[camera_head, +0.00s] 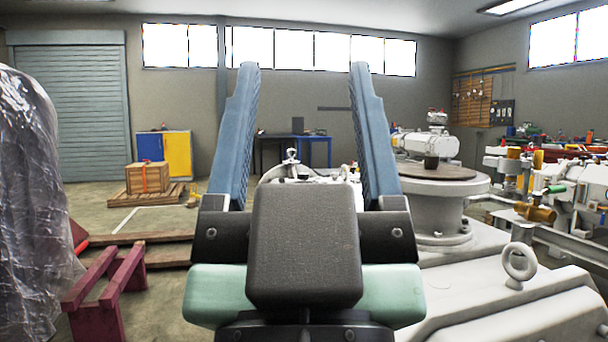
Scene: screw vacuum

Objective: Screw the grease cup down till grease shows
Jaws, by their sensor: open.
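My gripper (304,70) fills the middle of the view, with its two blue fingers standing upright and wide apart. It is open and nothing is held between the fingers. Between them, farther off, a small metallic capped fitting (291,156) stands on top of a pale machine part. It looks like the grease cup, but it is too small to be sure. No grease can be made out on it. The dark body of my gripper hides the lower part of that machine.
A pale housing with a lifting eye (519,262) fills the lower right. Plastic-wrapped goods (35,200) and a red trestle (105,285) stand at left. Timbers lie on the floor.

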